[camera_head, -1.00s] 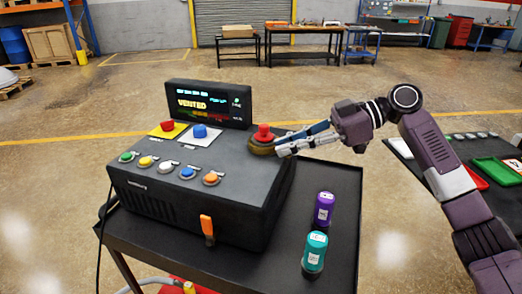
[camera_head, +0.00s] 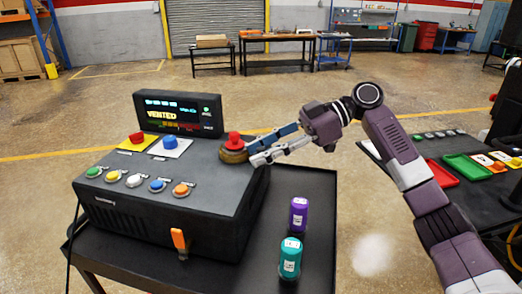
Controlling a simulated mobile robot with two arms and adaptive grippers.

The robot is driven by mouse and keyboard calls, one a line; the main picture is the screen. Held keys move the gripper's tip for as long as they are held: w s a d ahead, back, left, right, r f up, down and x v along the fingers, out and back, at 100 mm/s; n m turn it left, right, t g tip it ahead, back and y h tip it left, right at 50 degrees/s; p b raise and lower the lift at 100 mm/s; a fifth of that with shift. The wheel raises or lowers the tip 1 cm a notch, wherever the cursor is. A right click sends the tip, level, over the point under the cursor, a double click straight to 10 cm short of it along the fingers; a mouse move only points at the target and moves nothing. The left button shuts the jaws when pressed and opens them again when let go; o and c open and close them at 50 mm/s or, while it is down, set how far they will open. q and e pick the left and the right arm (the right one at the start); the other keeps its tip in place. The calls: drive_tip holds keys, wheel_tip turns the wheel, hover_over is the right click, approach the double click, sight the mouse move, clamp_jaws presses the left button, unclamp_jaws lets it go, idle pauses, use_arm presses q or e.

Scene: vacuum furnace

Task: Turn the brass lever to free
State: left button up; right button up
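A brass-coloured round piece (camera_head: 235,155) with a red knob (camera_head: 234,139) on top sits at the right rear of the dark control console (camera_head: 160,215). My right gripper (camera_head: 252,154) reaches it from the right. Its fingertips are at the right side of the brass piece, very near or touching. The fingers lie close together toward the tips; whether they grip the piece cannot be told. The screen (camera_head: 178,114) reads "VENTED". My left gripper is not in view.
The console stands on a dark cart (camera_head: 315,235), with a purple-capped container (camera_head: 299,214) and a teal one (camera_head: 290,258) to its right. An orange handle (camera_head: 179,241) is on the console's front. Several coloured buttons line its top. A side table (camera_head: 490,190) holds trays.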

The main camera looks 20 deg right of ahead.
drive_tip(key=shift+r, duration=0.1)
drive_tip(key=v, duration=1.2)
idle(0.4)
